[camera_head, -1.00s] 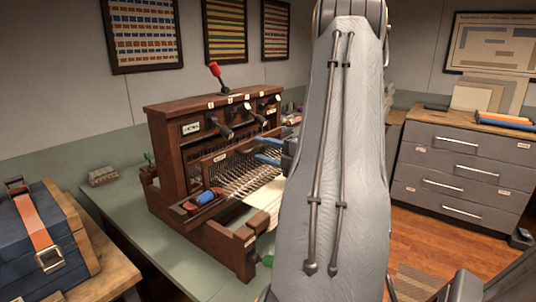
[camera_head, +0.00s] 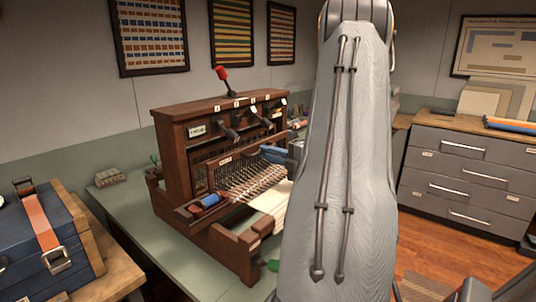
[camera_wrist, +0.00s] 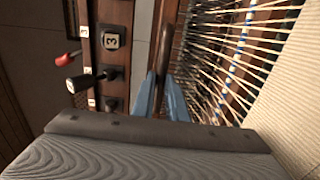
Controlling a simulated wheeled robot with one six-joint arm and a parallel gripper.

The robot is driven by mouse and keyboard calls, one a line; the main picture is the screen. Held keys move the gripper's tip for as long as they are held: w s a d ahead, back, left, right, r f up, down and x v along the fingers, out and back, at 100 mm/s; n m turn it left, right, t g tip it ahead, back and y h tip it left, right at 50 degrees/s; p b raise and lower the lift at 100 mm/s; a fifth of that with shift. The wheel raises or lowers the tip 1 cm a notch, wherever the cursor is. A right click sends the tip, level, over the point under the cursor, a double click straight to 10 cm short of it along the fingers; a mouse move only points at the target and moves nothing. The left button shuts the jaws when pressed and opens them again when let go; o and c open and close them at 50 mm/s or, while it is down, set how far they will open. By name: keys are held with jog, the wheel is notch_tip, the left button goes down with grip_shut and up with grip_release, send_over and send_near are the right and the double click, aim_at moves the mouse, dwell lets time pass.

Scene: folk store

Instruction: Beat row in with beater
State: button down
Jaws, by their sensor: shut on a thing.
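The dark wooden loom (camera_head: 225,112) stands on the green table in the head view. Its beater (camera_head: 224,160) is a labelled brown bar across the warp threads. My gripper (camera_head: 264,153) is at the beater's right part, its blue fingers close together on the bar. In the wrist view the fingers (camera_wrist: 164,88) sit on either side of the brown beater bar (camera_wrist: 165,40). Pale warp threads (camera_wrist: 235,45) run beside it towards the cream woven cloth (camera_wrist: 292,110), which also shows in the head view (camera_head: 270,201). My arm hides the loom's right side.
A blue and red shuttle (camera_head: 206,201) lies at the loom's left front. Levers with black knobs and one red-knobbed lever (camera_head: 222,75) stick out near the loom's top. A blue case (camera_head: 40,240) stands at the left. Grey drawers (camera_head: 460,175) stand at the right.

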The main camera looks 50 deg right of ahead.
jog(key=s+d+p, duration=0.1)
jog(key=s, duration=1)
jog(key=shift+s+p, duration=0.25)
jog(key=shift+p, duration=0.05)
dwell(0.3)
jog(key=w+b, duration=0.3)
jog(key=w, duration=0.8)
jog(key=shift+a, duration=0.45)
jog(key=c, duration=1.4)
grip_release()
jog(key=shift+o, duration=0.2)
jog(key=shift+s, duration=0.15)
jog(key=s+p, duration=0.1)
jog(key=s, duration=0.6)
jog(key=shift+s+d, duration=0.35)
